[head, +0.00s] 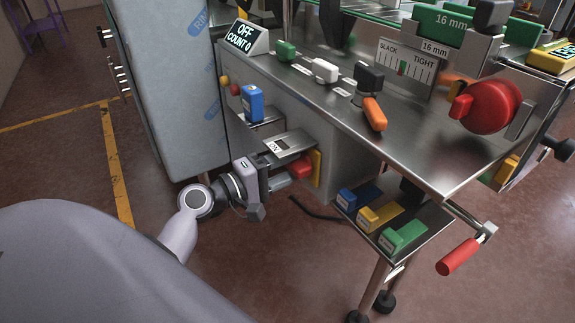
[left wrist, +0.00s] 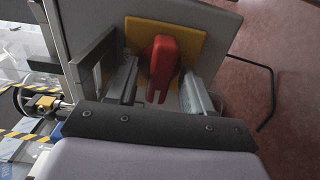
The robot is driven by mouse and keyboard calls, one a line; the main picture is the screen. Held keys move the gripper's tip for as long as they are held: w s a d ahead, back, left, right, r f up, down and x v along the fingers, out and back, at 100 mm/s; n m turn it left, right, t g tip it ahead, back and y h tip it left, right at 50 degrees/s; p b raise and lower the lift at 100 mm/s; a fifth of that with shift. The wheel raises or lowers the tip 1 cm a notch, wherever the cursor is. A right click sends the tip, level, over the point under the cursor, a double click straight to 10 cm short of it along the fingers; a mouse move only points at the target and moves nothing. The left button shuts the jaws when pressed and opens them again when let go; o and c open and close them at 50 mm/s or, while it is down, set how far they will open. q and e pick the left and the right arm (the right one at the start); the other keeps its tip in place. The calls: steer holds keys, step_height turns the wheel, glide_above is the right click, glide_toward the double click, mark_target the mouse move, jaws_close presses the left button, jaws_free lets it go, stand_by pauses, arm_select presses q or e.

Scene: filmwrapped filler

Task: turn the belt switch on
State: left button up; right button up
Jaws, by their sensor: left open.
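The belt switch is a red handle (head: 301,167) on a yellow plate (head: 317,166), on the machine's side below a metal shelf marked ON. In the left wrist view the red handle (left wrist: 162,62) stands in front of the yellow plate (left wrist: 198,40). My left gripper (head: 284,176) is open at the switch. In the left wrist view its fingers (left wrist: 160,84) lie one on each side of the red handle, with visible gaps. The display (head: 245,36) reads OFF and COUNT 0. My right gripper is not in view.
The metal shelf (head: 290,145) juts out just above my left gripper. A blue block (head: 253,103) stands on a higher ledge. A lower tray (head: 418,240) holds blue, yellow and green blocks to the right. A grey cabinet (head: 170,80) stands left. Open floor lies in front.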

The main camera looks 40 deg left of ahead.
arm_select(q)
jaws_close()
